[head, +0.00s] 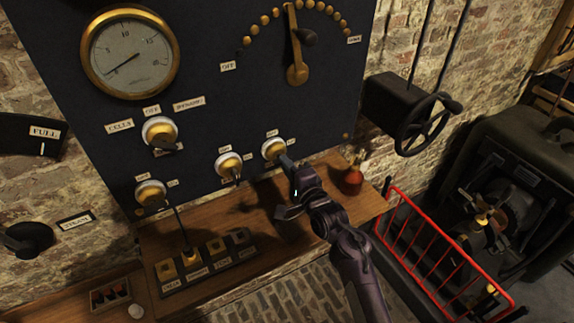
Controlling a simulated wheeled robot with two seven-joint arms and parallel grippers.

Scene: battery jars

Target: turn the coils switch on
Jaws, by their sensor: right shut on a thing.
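A dark panel (200,100) carries several brass-based switches. The rightmost small switch (272,148) has my right gripper (285,161) at its lower right. The right gripper's fingers are shut on that switch's handle, which they mostly hide. A second small switch (229,164) is just to its left and a third (150,192) is farther left. Their small labels are too blurred to read, so I cannot tell by lettering which is the coils switch. My left gripper is not in view.
A handwheel (425,124) is at right, above a red railing (430,245) and dark machine (505,150).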

